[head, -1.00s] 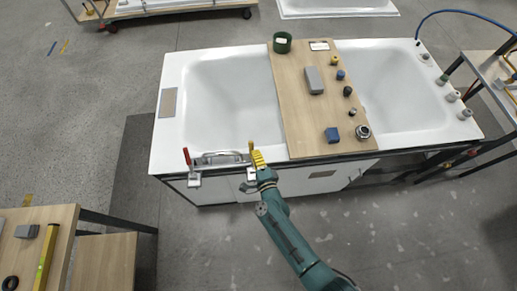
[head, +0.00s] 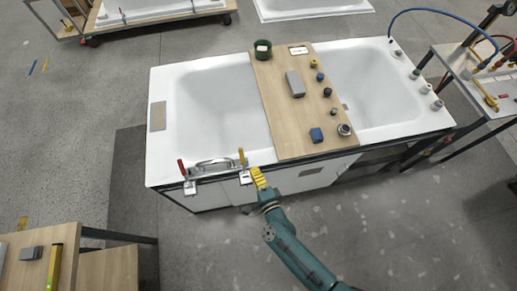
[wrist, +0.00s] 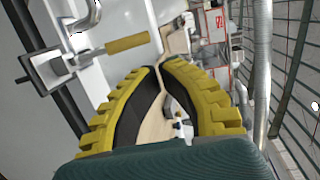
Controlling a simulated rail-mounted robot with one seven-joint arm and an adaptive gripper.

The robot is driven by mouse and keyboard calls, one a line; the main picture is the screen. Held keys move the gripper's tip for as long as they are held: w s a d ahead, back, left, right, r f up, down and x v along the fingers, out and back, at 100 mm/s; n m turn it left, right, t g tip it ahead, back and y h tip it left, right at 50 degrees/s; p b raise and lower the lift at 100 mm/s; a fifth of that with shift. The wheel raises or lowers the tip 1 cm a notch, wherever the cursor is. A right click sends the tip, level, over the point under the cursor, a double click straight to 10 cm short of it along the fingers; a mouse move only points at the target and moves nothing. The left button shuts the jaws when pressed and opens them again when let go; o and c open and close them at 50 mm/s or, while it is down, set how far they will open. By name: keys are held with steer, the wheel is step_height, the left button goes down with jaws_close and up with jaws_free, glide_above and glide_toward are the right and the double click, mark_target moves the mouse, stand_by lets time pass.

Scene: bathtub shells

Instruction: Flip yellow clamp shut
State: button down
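The yellow clamp (head: 242,158) sits on the near rim of the bathtub (head: 155,160), its yellow handle standing up in the head view. In the wrist view the yellow handle (wrist: 127,43) lies sideways, with its metal linkage to its left. My gripper (head: 257,172) is just in front of the rim, below and right of the handle, apparently apart from it. In the wrist view the tips of my gripper (wrist: 160,66) are close together, with nothing held between them. The handle is outside the fingers, left of the tips.
A red-handled clamp (head: 182,170) stands left along the rim, with a metal bar (head: 214,166) between the clamps. A cart (head: 470,75) stands right.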

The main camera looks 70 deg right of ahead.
steer(key=shift+s+a+r+p, duration=0.35)
steer(key=shift+s+a+r, duration=0.7)
steer(key=shift+a, duration=0.2)
steer(key=shift+f, duration=0.1)
